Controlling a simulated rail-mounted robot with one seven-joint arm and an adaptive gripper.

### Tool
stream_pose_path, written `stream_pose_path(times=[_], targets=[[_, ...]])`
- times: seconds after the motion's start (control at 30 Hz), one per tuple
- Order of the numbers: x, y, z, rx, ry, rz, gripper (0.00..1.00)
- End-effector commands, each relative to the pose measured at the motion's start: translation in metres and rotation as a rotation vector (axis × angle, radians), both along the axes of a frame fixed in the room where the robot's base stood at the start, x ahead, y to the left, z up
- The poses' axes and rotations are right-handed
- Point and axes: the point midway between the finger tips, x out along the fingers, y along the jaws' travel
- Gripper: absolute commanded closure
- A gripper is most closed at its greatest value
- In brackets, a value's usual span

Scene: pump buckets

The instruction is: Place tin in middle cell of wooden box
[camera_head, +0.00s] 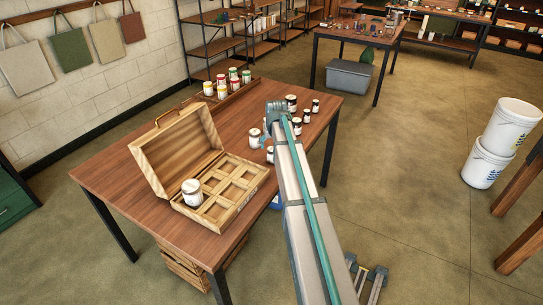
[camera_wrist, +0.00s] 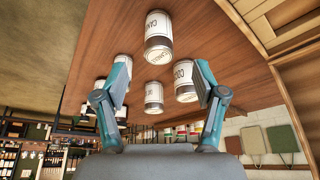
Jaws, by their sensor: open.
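The wooden box (camera_head: 258,187) stands open on the table, its lid raised at the back left. One white-labelled tin (camera_head: 191,193) sits in a cell at its left end; the middle cells look empty. Several tins stand loose beyond the box, including one left of my arm (camera_head: 255,136) and one at the back (camera_head: 291,102). In the wrist view my gripper (camera_wrist: 162,82) is open and empty, fingers apart. A tin (camera_wrist: 185,81) and another tin (camera_wrist: 153,97) show beyond and between the fingers. A further tin (camera_wrist: 158,30) is higher in that view. My arm hides part of the table.
A tray (camera_head: 240,95) of colored cans stands at the table's back edge. The wooden table (camera_head: 115,185) has free room left of the box. White buckets (camera_head: 490,160) are stacked on the floor at right. A second table (camera_head: 345,32) stands far back.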

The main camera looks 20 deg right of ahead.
Motion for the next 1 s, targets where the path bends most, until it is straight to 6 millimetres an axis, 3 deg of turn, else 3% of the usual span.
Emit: stream_pose_path(times=[0.2, 0.47, 0.8, 1.0], targets=[[0.012, -0.003, -0.027, 0.001, 0.002, 0.001, 0.3], [0.015, -0.005, -0.039, 0.0, 0.0, 0.002, 0.3], [0.028, -0.009, -0.077, 0.001, 0.002, 0.002, 0.3], [0.029, -0.01, -0.083, 0.0, -0.001, 0.002, 0.3]])
